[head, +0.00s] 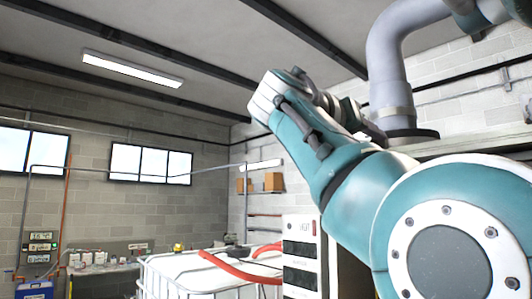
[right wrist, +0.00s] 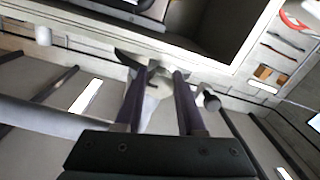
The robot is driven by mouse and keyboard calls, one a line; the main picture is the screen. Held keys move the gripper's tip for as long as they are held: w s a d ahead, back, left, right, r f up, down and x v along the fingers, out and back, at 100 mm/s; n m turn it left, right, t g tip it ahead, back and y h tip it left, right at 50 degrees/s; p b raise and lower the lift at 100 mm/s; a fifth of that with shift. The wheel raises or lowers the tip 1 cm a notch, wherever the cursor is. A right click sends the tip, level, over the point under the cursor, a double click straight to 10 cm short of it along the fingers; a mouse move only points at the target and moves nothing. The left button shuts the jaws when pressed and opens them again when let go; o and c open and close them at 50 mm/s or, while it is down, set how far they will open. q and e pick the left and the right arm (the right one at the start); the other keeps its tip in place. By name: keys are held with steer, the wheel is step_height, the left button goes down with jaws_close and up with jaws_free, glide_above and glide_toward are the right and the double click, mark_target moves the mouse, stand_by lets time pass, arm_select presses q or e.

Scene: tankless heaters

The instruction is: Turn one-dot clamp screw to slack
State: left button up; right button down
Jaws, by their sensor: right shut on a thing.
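My right gripper (right wrist: 165,73) shows in the right wrist view with its two purple fingers closed around a small, pale metal part, which I take to be the clamp screw. The fingers hide most of it, and I see no dot mark. A dark curved band (right wrist: 190,63) lies just beyond the fingertips. In the head view my right arm reaches up to the grey flue pipe (head: 388,75) and its dark collar (head: 412,135). The right gripper is by the collar, mostly hidden behind my own arm. My left gripper is in neither view.
A small dark-ended cylinder (right wrist: 209,98) stands close right of the fingers in the right wrist view. A pale-framed open cabinet (right wrist: 235,35) is near the fingertips. In the head view a white tank (head: 180,268) with a red hose (head: 232,266) stands lower down.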

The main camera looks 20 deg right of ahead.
steer(key=shift+w, duration=0.1)
steer(key=c, duration=0.5)
jaws_free()
steer(key=b+v, duration=0.7)
steer(key=v, duration=0.3)
steer(key=shift+b, duration=0.4)
